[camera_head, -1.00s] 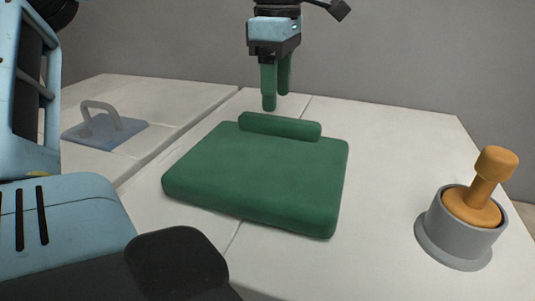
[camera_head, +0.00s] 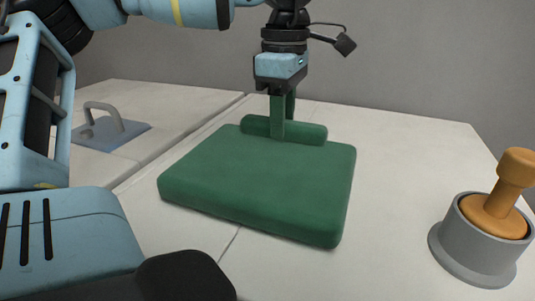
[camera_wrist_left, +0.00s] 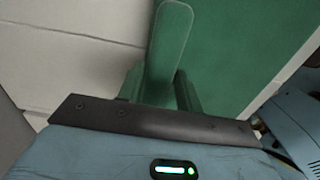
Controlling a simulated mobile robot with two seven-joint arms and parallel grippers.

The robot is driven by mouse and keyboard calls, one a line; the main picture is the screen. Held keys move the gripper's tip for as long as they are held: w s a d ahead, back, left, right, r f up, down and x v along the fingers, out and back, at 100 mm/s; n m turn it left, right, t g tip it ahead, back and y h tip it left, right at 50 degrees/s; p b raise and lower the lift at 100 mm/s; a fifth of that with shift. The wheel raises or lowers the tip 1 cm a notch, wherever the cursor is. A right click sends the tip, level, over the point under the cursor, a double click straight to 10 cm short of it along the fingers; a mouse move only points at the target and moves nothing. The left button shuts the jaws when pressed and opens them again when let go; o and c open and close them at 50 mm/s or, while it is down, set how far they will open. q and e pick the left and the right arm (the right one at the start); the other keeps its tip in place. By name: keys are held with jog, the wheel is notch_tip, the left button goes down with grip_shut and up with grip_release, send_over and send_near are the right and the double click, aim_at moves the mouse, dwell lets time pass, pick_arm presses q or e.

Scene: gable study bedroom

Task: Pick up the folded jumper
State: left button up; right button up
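The folded jumper (camera_head: 255,185) is a flat green slab lying on the white surface, with a green roll (camera_head: 310,133) along its far edge. My left gripper (camera_head: 283,132) points down at the roll. Its green fingers are apart, one in front of the roll and one behind it. In the left wrist view the roll (camera_wrist_left: 170,45) runs up between the fingers (camera_wrist_left: 160,98), with the jumper's slab (camera_wrist_left: 240,50) at the right. Firm contact with the roll cannot be made out. My right gripper is not in view.
A grey cup-like holder (camera_head: 475,245) with an orange knobbed piece (camera_head: 510,185) stands at the right. A blue-grey plate (camera_head: 105,135) with a handle lies at the left, beyond a seam. A grey wall (camera_head: 420,60) rises behind.

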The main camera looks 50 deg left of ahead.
pick_arm(q)
grip_shut()
notch_tip(320, 180, up, 10)
dwell(0.7)
